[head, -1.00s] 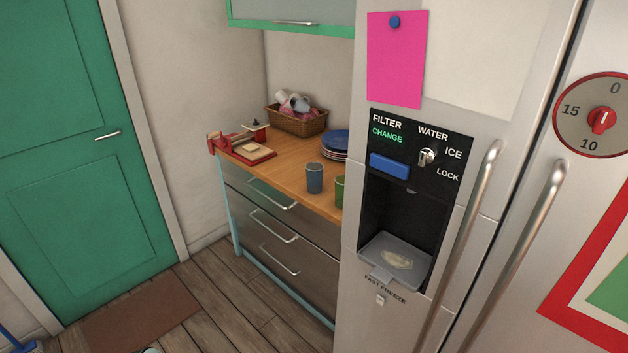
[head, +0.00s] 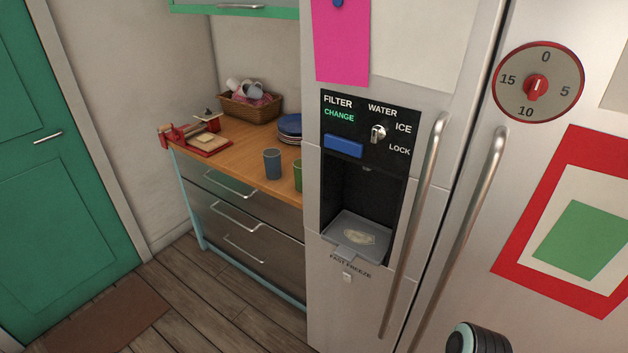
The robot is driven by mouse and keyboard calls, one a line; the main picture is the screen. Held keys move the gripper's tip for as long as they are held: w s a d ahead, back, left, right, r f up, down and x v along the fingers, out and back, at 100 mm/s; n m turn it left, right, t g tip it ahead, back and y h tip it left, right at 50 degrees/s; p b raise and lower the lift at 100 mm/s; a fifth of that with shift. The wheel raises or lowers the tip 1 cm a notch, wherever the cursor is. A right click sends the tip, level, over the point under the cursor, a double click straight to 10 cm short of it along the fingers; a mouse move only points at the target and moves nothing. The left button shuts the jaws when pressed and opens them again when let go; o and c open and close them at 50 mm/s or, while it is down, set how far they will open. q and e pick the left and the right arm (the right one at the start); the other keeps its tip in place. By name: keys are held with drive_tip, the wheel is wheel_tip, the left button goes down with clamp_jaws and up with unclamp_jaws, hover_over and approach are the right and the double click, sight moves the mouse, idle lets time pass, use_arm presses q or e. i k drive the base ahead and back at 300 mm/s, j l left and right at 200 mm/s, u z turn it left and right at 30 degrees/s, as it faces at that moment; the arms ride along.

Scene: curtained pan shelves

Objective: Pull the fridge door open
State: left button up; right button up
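The fridge fills the right half of the head view. Its left door (head: 335,225) carries a water and ice dispenser (head: 365,180) and a long vertical metal handle (head: 414,230). Its right door (head: 470,285) carries a second long handle (head: 468,225), close beside the first. Both doors look shut, with a narrow seam between the handles. A dark, round part with a pale green ring, likely part of my own arm, shows at the bottom edge in front of the right door. Neither gripper's fingers are in view.
A wooden-topped counter (head: 235,155) with drawers stands left of the fridge, bearing a basket (head: 250,106), plates (head: 289,127) and cups (head: 272,164). A green door (head: 60,210) is at the far left. The wooden floor (head: 215,305) before the counter is clear, with a brown mat (head: 115,322).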

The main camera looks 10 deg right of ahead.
sight(531, 250)
drive_tip(key=z, duration=1.85)
drive_tip(key=k+l, duration=0.05)
drive_tip(key=l, duration=0.05)
